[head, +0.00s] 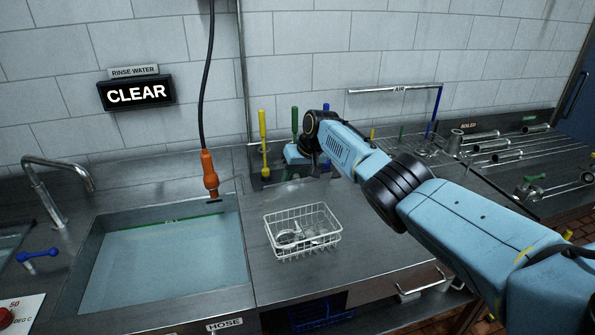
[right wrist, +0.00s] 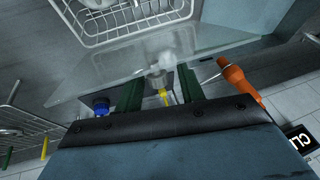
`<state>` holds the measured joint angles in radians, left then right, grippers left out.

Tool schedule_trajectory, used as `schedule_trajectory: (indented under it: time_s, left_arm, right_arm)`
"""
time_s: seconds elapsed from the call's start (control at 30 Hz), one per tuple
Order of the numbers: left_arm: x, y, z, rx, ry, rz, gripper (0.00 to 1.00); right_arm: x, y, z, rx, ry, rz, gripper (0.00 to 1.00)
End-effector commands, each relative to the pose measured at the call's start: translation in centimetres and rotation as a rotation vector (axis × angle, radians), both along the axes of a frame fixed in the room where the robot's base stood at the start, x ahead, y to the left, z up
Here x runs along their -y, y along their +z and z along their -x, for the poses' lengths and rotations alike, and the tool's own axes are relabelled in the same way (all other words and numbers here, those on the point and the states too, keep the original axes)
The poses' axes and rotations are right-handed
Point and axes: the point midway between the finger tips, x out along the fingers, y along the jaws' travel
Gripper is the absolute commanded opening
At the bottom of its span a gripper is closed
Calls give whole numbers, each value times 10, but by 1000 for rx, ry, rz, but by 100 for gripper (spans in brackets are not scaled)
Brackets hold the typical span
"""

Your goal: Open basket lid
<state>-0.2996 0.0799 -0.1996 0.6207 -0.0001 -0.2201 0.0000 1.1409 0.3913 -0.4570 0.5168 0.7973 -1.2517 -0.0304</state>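The white wire basket (head: 302,232) stands on the steel counter right of the sink, with pale parts inside. Its rim also shows at the top of the right wrist view (right wrist: 125,30). A clear, glass-like lid (right wrist: 95,88) with a pale knob (right wrist: 161,66) shows there, slanting across the near side of the basket. The lid is hard to make out in the head view. My right gripper (head: 294,172) is behind and above the basket. Its dark green fingers (right wrist: 160,82) stand on both sides of the knob and appear closed on it. My left gripper is not seen.
A water-filled sink (head: 175,262) lies to the left. An orange hose nozzle (head: 209,172) hangs over its right edge on a black cable. A yellow-handled tool (head: 263,138) stands at the wall. The counter in front of the basket is clear.

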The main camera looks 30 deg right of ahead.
Motion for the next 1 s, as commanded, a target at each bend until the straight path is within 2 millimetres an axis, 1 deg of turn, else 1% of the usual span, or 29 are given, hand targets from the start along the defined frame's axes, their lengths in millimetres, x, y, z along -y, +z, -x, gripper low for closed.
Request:
schedule_trajectory:
  time_s: [0.17, 0.33, 0.47, 0.8, 0.9, 1.0]
  left_arm:
    - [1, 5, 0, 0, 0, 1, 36]
    - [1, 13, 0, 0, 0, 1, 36]
    - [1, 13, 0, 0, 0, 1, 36]
    - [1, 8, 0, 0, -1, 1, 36]
    - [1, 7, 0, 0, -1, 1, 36]
    - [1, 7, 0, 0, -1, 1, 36]
  right_arm:
    - [3, 9, 3, 1, 0, 0, 39]
    - [6, 27, 11, 1, 1, 3, 39]
    - [9, 46, 18, 3, 0, 2, 39]
    - [18, 103, 41, 3, 0, 1, 39]
    - [20, 113, 45, 2, 0, 0, 39]
    - [21, 119, 48, 0, 0, 1, 39]
